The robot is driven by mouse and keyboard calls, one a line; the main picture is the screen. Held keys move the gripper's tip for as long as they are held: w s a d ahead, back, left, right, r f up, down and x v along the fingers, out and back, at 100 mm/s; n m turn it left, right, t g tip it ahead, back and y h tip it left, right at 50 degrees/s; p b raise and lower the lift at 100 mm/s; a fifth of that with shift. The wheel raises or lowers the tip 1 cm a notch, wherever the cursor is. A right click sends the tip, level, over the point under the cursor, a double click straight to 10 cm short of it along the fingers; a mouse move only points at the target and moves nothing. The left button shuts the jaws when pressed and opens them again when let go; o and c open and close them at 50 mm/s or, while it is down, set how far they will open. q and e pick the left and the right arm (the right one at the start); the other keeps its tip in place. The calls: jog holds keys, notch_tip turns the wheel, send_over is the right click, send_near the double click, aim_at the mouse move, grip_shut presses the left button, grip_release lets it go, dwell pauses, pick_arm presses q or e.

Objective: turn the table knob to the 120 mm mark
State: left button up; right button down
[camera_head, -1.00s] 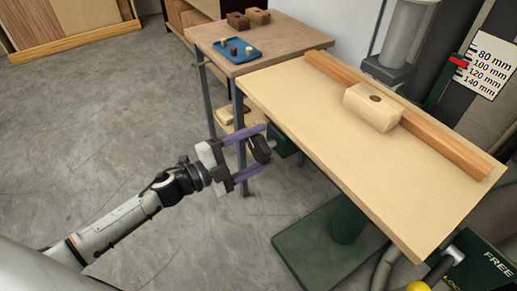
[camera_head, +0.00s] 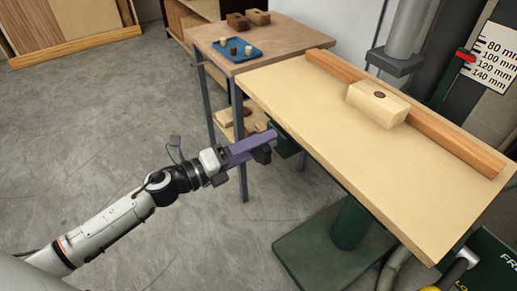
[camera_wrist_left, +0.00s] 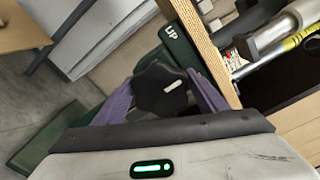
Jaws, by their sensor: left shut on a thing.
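The dark lobed table knob (camera_wrist_left: 160,88) shows in the left wrist view with a pale mark on its face. My left gripper (camera_wrist_left: 160,97) is shut on it, with purple fingers at both sides. In the head view the left gripper (camera_head: 262,146) is at the knob, by the green housing under the table's left side; the fingers cover much of the knob. The red pointer (camera_head: 466,56) stands beside the white millimetre scale (camera_head: 492,62) at the upper right. It appears to lie between the 100 and 120 marks, but the exact reading is too small to tell. My right gripper is not in view.
The pale tabletop (camera_head: 330,120) carries a wooden fence (camera_head: 455,140) and a wooden block (camera_head: 378,103). A side table (camera_head: 285,38) with a blue tray (camera_head: 228,50) stands behind. A green base plate (camera_head: 310,255) lies on the floor. Open floor lies left.

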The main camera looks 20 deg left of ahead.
pick_arm(q)
jog(key=shift+w+r+m+b, duration=0.15)
jog(key=shift+r+m+b, duration=0.2)
jog(key=shift+r+m, duration=0.5)
jog(key=shift+m, duration=0.35)
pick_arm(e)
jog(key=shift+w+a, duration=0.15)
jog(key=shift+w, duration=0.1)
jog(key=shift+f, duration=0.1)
pick_arm(q)
jog(key=o, duration=1)
jog(key=shift+s+d+r, duration=0.1)
jog(key=shift+s+r, duration=0.05)
jog(key=shift+s, duration=0.05)
jog(key=shift+o, duration=0.2)
jog(key=shift+f, duration=0.35)
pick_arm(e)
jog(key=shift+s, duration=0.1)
pick_arm(q)
jog(key=shift+f, duration=0.1)
